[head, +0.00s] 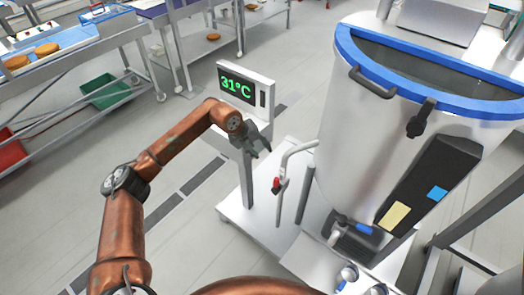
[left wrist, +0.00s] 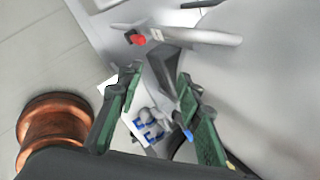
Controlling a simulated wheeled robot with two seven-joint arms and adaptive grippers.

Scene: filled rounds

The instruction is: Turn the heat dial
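Round knobs with blue and pale parts (head: 347,274) sit on a white sloped panel (head: 310,262) below the big steel kettle (head: 350,150). They also show between my fingers in the left wrist view (left wrist: 150,130), some way beyond them. I cannot tell which knob is the heat dial. A display reading 31°C (head: 240,87) stands on a white post. My left gripper (head: 262,150) is in front of this post, above and left of the panel. In the left wrist view the left gripper (left wrist: 158,78) has its fingers apart, with nothing held. My right gripper is not in view.
A blue-handled valve (head: 360,228) is under the kettle. Open floor (head: 190,240) lies left of the white base.

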